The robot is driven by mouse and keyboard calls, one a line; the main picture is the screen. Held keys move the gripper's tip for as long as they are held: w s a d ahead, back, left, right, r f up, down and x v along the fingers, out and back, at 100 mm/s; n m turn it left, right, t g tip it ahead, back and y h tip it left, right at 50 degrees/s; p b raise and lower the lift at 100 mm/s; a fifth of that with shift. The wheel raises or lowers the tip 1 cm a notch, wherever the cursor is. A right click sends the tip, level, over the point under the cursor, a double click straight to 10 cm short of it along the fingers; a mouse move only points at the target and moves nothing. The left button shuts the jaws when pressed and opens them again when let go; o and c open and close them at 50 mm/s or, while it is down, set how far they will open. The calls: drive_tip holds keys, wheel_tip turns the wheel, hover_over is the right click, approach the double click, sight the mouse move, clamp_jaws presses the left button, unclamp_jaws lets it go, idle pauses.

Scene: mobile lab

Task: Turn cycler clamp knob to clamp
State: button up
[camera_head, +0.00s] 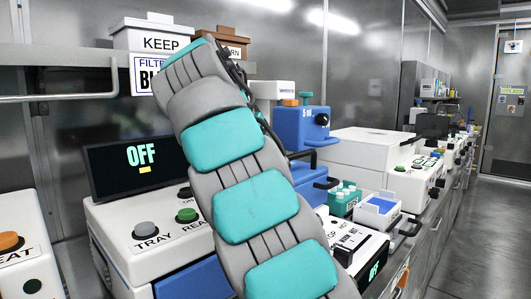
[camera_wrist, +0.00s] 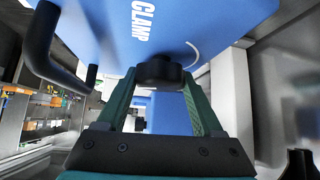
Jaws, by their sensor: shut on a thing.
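In the wrist view, the black clamp knob (camera_wrist: 160,72) stands out from a blue cycler body (camera_wrist: 90,32) marked CLAMP in white, with a white arc beside the knob. My gripper (camera_wrist: 158,78) has its green fingers on either side of the knob and is shut on it. Part of the knob is hidden between the fingertips. The knob's exact turn cannot be read. In the head view, my arm crosses the middle and the gripper is hidden. A blue device with a black knob (camera_head: 322,119) shows beyond the arm; I cannot tell if it is the same one.
A black handle (camera_wrist: 40,45) juts out left of the knob in the wrist view. In the head view, a white device with an OFF screen (camera_head: 140,155) stands left, and white machines (camera_head: 375,150) line the bench at right. The aisle floor (camera_head: 480,215) is clear.

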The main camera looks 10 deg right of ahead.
drive_tip(key=o, duration=1.4)
drive_tip(key=shift+c, duration=0.2)
drive_tip(key=shift+d, duration=0.15)
